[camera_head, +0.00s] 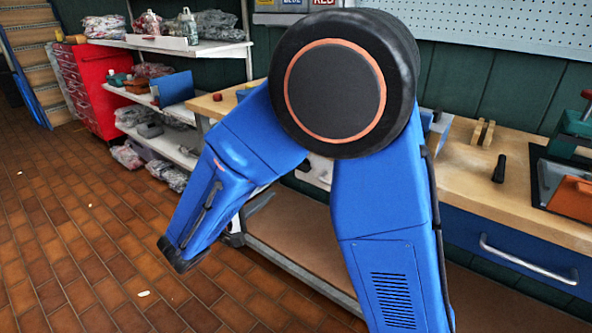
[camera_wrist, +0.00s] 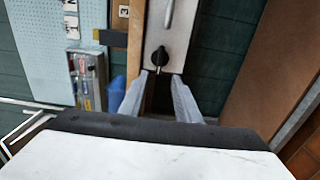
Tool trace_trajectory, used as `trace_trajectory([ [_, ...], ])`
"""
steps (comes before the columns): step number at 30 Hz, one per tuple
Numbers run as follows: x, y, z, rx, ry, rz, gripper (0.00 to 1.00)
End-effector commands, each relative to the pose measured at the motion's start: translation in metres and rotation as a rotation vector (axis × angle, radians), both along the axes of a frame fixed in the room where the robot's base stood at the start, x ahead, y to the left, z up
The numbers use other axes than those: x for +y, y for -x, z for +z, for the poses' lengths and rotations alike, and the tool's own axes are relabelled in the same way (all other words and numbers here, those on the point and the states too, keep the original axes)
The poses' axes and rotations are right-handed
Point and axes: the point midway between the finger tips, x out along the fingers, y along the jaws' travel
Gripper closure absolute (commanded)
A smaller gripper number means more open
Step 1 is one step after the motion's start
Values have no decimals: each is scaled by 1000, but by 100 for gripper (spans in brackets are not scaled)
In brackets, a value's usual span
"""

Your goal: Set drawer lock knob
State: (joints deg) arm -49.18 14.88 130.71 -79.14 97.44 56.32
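The black knob (camera_wrist: 159,58) sits on a light grey panel (camera_wrist: 182,22) in the wrist view, with its narrow end pointing toward my fingers. My gripper (camera_wrist: 162,78) is open, with its two grey fingers apart. The fingertips are just short of the knob in the picture, one to each side of its lower end. I cannot tell whether either finger touches it. In the head view my blue arm hides the gripper and the knob.
A wooden workbench (camera_head: 470,165) runs along the right, with a black cylinder (camera_head: 499,169) on top and a blue drawer (camera_head: 510,240) with a metal handle below. Shelves (camera_head: 185,45) and a red cabinet (camera_head: 92,85) stand at the back left. The tiled floor (camera_head: 80,220) at left is mostly clear.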

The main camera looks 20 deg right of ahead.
Motion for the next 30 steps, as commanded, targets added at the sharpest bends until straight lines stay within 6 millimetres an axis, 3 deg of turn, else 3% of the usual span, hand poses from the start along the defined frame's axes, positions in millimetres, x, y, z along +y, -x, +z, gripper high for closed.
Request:
trace_trajectory([
  [21,-88,-62,0,1,0,-4,70],
  [30,-106,-77,0,1,-1,-2,70],
])
